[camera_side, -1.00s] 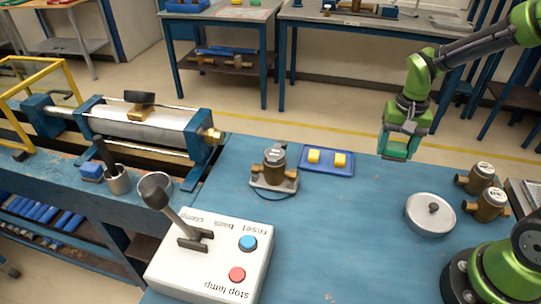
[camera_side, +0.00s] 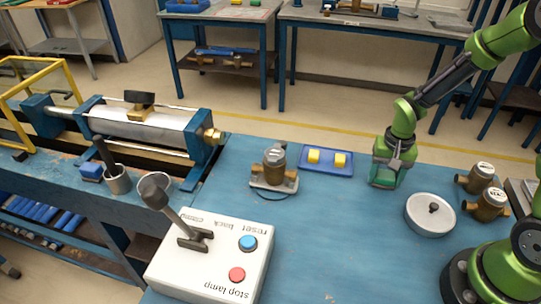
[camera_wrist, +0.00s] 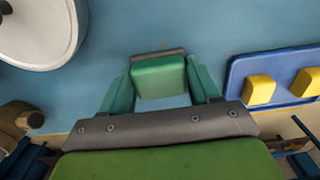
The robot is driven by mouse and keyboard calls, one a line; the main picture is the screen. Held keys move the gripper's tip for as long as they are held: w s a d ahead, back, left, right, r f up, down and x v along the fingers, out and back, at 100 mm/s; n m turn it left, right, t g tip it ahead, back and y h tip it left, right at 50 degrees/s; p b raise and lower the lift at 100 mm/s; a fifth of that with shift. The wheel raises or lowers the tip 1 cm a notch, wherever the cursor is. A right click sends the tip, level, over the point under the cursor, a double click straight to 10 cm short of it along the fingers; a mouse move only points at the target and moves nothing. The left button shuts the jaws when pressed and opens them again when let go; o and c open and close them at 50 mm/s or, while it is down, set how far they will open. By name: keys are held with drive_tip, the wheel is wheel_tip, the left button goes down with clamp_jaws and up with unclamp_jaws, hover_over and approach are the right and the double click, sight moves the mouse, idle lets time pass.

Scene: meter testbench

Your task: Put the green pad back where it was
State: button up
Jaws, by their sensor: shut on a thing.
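The green pad (camera_wrist: 158,77) is between the two teal fingers of my gripper (camera_wrist: 161,90) in the wrist view. My gripper is shut on it. In the side view my gripper (camera_side: 387,176) points down, low over the blue bench, right of the blue tray (camera_side: 327,170) and left of the round white lid. The pad is mostly hidden by the fingers there. I cannot tell whether it touches the bench. The blue tray holds two yellow pads (camera_side: 340,160) and also shows at the right of the wrist view (camera_wrist: 235,75).
The round white lid (camera_side: 430,224) and brass meters (camera_side: 488,205) are to the right. A meter on a stand (camera_side: 274,170) is left of the tray. A control box with a lever (camera_side: 211,257) is at the front.

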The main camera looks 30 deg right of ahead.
drive_tip(key=o, duration=1)
drive_tip(key=shift+f, duration=0.1)
wheel_tip(320, 180, up, 12)
drive_tip(key=r, duration=0.1)
wheel_tip(320, 180, up, 7)
drive_tip(key=n+t, duration=0.2)
drive_tip(key=t, duration=0.2)
hover_over(386, 175)
drive_tip(key=s+a, duration=0.4)
drive_tip(key=a, duration=0.1)
drive_tip(key=s+a+r+n+t, duration=0.1)
drive_tip(key=s+a+r+n+t+y, duration=0.1)
drive_tip(key=s+r, duration=0.1)
drive_tip(key=s+a+r+n+t+y, duration=0.1)
drive_tip(key=s, duration=0.1)
drive_tip(key=shift+a+r, duration=0.1)
drive_tip(key=shift+r, duration=0.1)
